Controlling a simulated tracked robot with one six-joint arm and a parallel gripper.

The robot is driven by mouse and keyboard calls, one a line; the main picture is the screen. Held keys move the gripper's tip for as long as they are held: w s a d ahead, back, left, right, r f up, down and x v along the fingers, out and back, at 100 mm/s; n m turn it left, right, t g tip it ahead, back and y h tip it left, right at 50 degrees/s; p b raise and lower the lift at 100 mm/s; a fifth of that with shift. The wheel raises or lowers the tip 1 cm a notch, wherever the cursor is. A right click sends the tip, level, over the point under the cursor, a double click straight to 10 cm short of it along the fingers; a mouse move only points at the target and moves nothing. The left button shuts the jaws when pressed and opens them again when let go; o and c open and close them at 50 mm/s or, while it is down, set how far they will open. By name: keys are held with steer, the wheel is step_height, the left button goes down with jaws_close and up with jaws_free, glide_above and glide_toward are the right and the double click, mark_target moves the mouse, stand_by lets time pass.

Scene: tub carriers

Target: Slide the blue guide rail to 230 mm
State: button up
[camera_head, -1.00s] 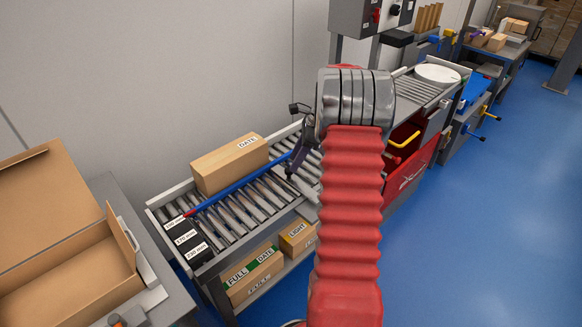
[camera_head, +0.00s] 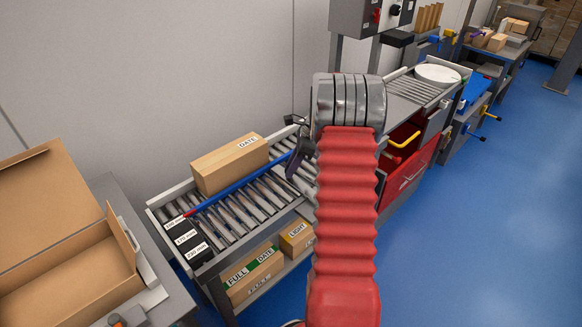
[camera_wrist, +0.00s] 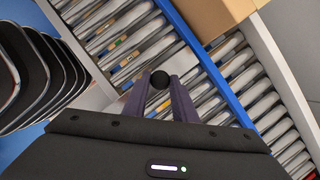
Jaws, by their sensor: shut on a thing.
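The blue guide rail (camera_head: 235,187) lies lengthwise over the roller conveyor (camera_head: 243,218), and its red tip is beside the topmost of the black mm labels (camera_head: 185,238). The lowest label reads 230 mm. My gripper (camera_head: 297,165) is at the far end of the rail, partly hidden by my arm. In the wrist view my gripper (camera_wrist: 160,85) has its two purple fingers shut on a round black knob (camera_wrist: 160,79). The blue rail (camera_wrist: 208,68) runs diagonally just right of the fingers. The knob's link to the rail is hidden.
A cardboard box marked DATE (camera_head: 230,162) stands on the rollers on the wall side of the rail, close to it. More boxes (camera_head: 253,277) sit on the shelf below. An open carton (camera_head: 65,265) is at the left. The rollers on the label side are clear.

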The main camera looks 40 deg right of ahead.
jaws_close()
steer(key=s, duration=1.3)
steer(key=shift+d, duration=0.3)
steer(key=o, duration=0.6)
jaws_free()
steer(key=shift+r, duration=0.1)
steer(key=v, duration=1.3)
steer(key=shift+s+r, duration=0.1)
steer(key=shift+r, duration=0.2)
